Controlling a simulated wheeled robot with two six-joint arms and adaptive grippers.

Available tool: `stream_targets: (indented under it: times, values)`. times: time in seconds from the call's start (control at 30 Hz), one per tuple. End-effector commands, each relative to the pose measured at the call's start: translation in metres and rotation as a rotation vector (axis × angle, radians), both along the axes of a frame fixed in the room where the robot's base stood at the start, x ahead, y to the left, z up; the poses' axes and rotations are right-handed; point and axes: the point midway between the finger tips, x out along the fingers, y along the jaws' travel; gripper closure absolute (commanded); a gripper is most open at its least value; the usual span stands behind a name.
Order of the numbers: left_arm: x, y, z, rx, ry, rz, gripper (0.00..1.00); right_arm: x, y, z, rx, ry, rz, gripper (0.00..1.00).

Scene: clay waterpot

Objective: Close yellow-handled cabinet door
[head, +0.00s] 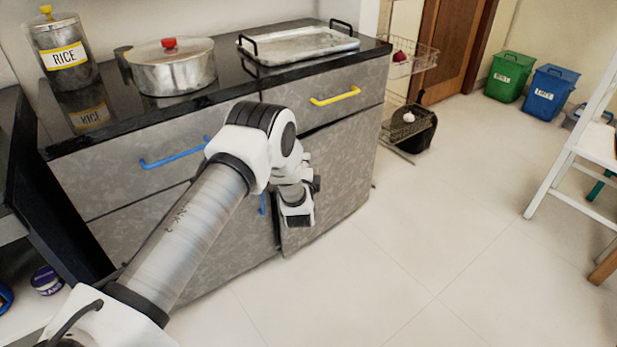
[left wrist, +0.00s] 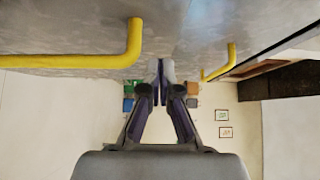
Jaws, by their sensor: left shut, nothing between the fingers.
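The grey cabinet door (head: 335,180) at the lower right of the counter stands with a dark gap along its top and left edges, so it looks slightly ajar. Its handle is hidden behind my arm in the head view. In the left wrist view a large yellow handle (left wrist: 75,62) is close at the left, on a grey front. A second yellow handle (left wrist: 219,64) shows farther right. My left gripper (head: 316,184) is in front of the door, mostly hidden by its wrist. In the left wrist view its fingers (left wrist: 160,75) are together and empty, beside the grey front.
The drawer above has a yellow handle (head: 335,96); the left drawer has a blue one (head: 173,158). A pot (head: 175,70), a rice jar (head: 62,55) and a tray (head: 300,45) stand on the counter.

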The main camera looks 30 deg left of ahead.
Motion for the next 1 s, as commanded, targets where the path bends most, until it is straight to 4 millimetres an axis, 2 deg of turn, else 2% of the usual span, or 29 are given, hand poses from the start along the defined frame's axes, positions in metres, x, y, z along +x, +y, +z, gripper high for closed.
stream_targets:
  times: [0.03, 0.2, 0.57, 0.83, 1.0]
  values:
    - [0.002, 0.009, -0.002, 0.000, -0.002, 0.003, 1.00, 0.000, 0.000, -0.005, 0.000, 0.000, 0.000, 1.00]
    - [0.006, 0.021, 0.000, 0.000, -0.001, 0.000, 1.00, 0.000, 0.000, -0.007, 0.000, 0.000, 0.000, 1.00]
    - [0.007, 0.024, 0.000, -0.001, 0.000, 0.000, 1.00, 0.000, 0.000, -0.007, 0.000, 0.000, 0.000, 1.00]
    - [0.018, 0.066, -0.001, -0.002, -0.001, 0.001, 1.00, 0.000, 0.000, -0.010, 0.000, -0.001, 0.001, 1.00]
    - [0.021, 0.077, 0.003, 0.000, -0.006, 0.005, 1.00, 0.000, 0.000, -0.010, 0.000, 0.000, 0.000, 1.00]
